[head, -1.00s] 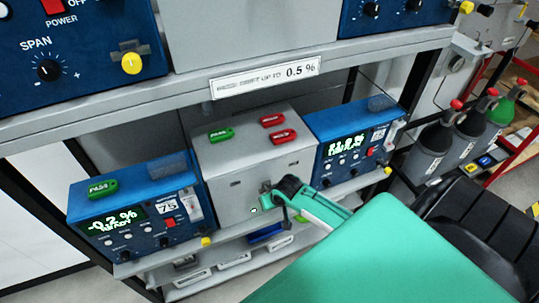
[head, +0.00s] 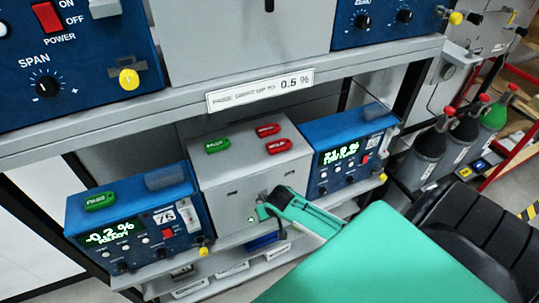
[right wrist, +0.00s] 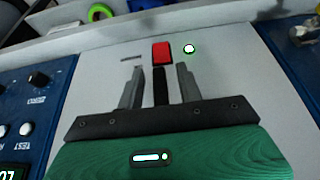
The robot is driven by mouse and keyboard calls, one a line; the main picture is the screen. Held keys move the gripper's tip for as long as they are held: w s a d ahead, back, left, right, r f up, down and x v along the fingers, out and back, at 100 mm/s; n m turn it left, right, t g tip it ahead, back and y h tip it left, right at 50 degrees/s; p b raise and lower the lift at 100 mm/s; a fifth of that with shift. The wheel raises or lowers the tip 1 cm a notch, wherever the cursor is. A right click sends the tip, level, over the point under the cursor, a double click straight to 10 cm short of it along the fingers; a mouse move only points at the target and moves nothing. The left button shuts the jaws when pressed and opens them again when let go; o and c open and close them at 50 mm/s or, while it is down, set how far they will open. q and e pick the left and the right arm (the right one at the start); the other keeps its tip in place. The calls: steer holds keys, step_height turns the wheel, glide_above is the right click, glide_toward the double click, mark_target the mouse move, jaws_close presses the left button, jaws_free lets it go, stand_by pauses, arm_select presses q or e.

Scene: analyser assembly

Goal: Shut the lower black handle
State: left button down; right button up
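The lower black handle (right wrist: 160,88) shows in the right wrist view as a dark bar below a red block (right wrist: 161,52) on a grey panel. My right gripper (right wrist: 159,68) is open, with one grey finger on each side of the bar and a gap on both sides. In the head view my right gripper (head: 265,199) is at the front of the lower grey box (head: 232,205), where it hides most of the handle. My left gripper is not in view.
Blue analyser units (head: 140,225) and (head: 345,150) flank the grey box. Green and red tags (head: 218,146) lie on top of it. The shelf above carries a labelled strip (head: 262,91). Gas bottles (head: 465,130) stand at the right.

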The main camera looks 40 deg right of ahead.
steer(key=shift+r, duration=0.1)
steer(key=b+v, duration=0.3)
steer(key=v, duration=1)
steer(key=shift+s+r+b, duration=0.2)
steer(key=shift+b, duration=0.1)
steer(key=s+d+f+n+g+b, duration=0.1)
steer(key=s+f+b, duration=0.15)
steer(key=f, duration=1.55)
steer(key=s+f+b, duration=0.2)
steer(key=s+f, duration=0.1)
steer(key=f, duration=1.4)
steer(key=s+a+f+n+g+b, duration=0.1)
steer(key=s+a+f, duration=0.3)
steer(key=s+f, duration=0.8)
steer(key=s+a+f+n+g+y+b, duration=0.1)
steer(key=s+a+f+n+b, duration=0.2)
steer(key=s+f, duration=1)
steer(key=s+a, duration=0.1)
steer(key=s, duration=0.4)
steer(key=shift+s+f, duration=0.35)
steer(key=shift+s, duration=0.05)
